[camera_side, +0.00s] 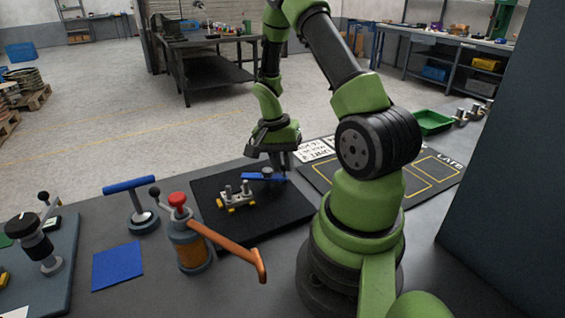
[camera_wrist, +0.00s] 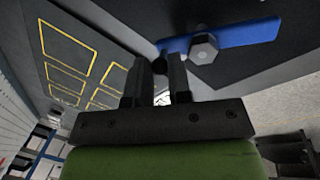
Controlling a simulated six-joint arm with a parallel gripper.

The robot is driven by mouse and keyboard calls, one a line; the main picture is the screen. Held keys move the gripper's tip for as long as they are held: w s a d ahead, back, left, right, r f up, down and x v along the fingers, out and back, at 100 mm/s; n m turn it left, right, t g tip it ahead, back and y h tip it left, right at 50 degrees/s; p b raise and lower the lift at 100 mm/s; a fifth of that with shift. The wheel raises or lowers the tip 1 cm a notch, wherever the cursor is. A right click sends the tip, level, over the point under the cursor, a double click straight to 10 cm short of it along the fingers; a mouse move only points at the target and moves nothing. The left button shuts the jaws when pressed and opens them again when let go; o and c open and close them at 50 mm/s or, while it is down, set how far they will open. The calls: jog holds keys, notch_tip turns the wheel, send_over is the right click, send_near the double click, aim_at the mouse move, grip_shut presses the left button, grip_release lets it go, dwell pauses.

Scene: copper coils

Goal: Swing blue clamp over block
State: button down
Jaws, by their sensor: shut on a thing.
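The blue clamp (camera_side: 258,177) is a flat blue bar on a dark pivot, lying across the rear part of the black mat. In the wrist view its blue bar (camera_wrist: 248,34) runs to the right from a grey hex bolt. My gripper (camera_side: 282,168) points down at the clamp's right end. In the wrist view my gripper (camera_wrist: 159,72) is shut on a small dark round knob at the clamp's narrow end. The block (camera_side: 238,197), pale metal with upright pins and yellow feet, sits on the mat in front of the clamp. The bar lies behind the block, apart from it.
The black mat (camera_side: 272,223) has free room right of the block. A press with an orange lever (camera_side: 232,246) stands at the front left and reaches over the mat's edge. A blue-handled tool (camera_side: 130,186) stands farther left. A yellow-marked board (camera_side: 425,178) and green tray (camera_side: 432,123) lie right.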

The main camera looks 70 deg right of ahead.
jog(key=n, duration=0.1)
jog(key=d+n, duration=0.1)
jog(key=n, duration=0.1)
jog(key=shift+w+h, duration=0.2)
jog(key=shift+h, duration=0.2)
jog(key=shift+w+d+n, duration=0.15)
jog(key=shift+d+n, duration=0.05)
jog(key=shift+n, duration=0.65)
jog(key=shift+w+d+n, duration=0.15)
jog(key=shift+d+n, duration=0.05)
jog(key=shift+n, duration=0.65)
jog(key=c, duration=1.3)
grip_release()
jog(key=shift+c, duration=0.2)
jog(key=v, duration=1)
jog(key=shift+s+a, duration=0.15)
jog(key=shift+a, duration=0.05)
